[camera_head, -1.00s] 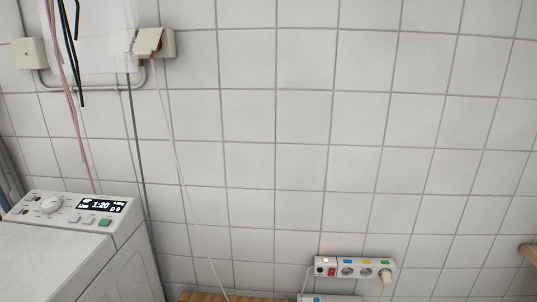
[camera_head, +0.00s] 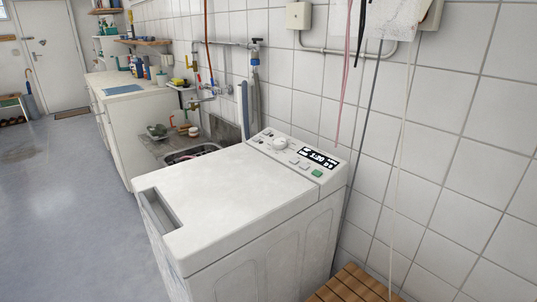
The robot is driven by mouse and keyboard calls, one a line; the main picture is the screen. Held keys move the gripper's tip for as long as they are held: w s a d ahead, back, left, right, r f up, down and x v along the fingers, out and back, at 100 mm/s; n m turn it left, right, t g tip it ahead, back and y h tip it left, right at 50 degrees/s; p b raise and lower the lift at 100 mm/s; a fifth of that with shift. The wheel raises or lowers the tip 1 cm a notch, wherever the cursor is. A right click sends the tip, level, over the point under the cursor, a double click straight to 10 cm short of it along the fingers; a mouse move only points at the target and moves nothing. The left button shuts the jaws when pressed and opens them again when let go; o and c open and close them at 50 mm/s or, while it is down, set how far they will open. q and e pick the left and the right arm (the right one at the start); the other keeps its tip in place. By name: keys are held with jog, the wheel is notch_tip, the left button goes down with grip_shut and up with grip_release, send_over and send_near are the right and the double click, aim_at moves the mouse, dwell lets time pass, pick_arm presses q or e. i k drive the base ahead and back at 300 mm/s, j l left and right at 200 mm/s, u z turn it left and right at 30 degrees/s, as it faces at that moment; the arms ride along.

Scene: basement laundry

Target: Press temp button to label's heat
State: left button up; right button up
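A white top-loading washing machine (camera_head: 230,195) stands against the tiled wall in the middle of the head view. Its control panel (camera_head: 297,155) sits on the raised back edge. The panel has a round white knob (camera_head: 280,143), a lit dark display (camera_head: 320,159), small pale buttons (camera_head: 299,163) below the display and a green button (camera_head: 317,173) at the right. The display's text and the button markings are too small to read surely. I see no care label. Neither of my grippers is in view.
A wooden slatted surface (camera_head: 352,285) is at the machine's lower right. A sink (camera_head: 190,153) and a long white counter (camera_head: 125,92) lie beyond it to the left. Cables (camera_head: 398,170) hang down the wall. The grey floor (camera_head: 60,200) at left is open.

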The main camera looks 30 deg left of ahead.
aim_at(294, 161)
jog(key=u, duration=0.9)
